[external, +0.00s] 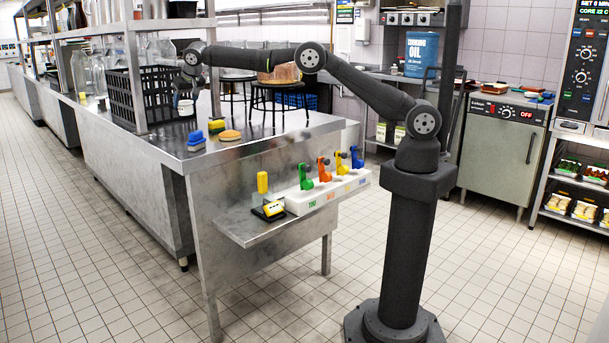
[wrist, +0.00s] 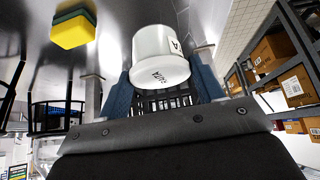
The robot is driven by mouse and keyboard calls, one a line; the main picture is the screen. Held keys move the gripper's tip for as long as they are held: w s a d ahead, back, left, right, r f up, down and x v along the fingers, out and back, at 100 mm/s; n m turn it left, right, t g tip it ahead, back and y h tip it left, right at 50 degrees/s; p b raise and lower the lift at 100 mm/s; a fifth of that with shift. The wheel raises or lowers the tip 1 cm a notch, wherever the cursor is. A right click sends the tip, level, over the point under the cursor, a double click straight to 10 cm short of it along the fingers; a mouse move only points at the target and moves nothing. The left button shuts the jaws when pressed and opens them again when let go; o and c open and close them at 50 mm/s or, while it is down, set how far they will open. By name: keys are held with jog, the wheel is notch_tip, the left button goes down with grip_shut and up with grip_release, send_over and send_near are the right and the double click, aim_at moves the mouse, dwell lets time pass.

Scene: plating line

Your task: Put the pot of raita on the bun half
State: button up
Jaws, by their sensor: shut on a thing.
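The white pot of raita (wrist: 160,55) is between the blue fingers of my gripper (wrist: 163,85) in the wrist view, with part of its lettering showing. My gripper is shut on it. In the external view the pot (external: 186,107) hangs below my gripper (external: 185,92) over the far part of the steel counter, beside the black crate. The bun half (external: 230,135) is a tan, rounded piece lying near the counter's front corner, to the right of and nearer than the pot. The bun half cannot be made out in the wrist view.
A black crate (external: 150,98) stands behind the pot. Black stool-like frames (external: 278,98) stand right of my gripper. A lower shelf holds coloured handles (external: 324,168).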

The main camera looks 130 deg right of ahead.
jog(key=s+a+r+n+t, duration=0.15)
jog(key=s+a, duration=0.45)
jog(key=s, duration=0.6)
jog(key=s+a+r+n, duration=0.25)
jog(key=s+a, duration=0.35)
jog(key=s, duration=0.5)
jog(key=m, duration=0.1)
send_over(231, 131)
notch_tip(231, 131, down, 6)
jog(key=shift+w+a+f, duration=0.1)
jog(key=shift+a+f, duration=0.1)
jog(key=shift+f, duration=0.95)
jog(key=shift+w+a+f, duration=0.1)
jog(key=shift+a+f, duration=0.05)
jog(key=shift+f, duration=0.95)
jog(key=shift+f, duration=0.2)
jog(key=o, duration=1)
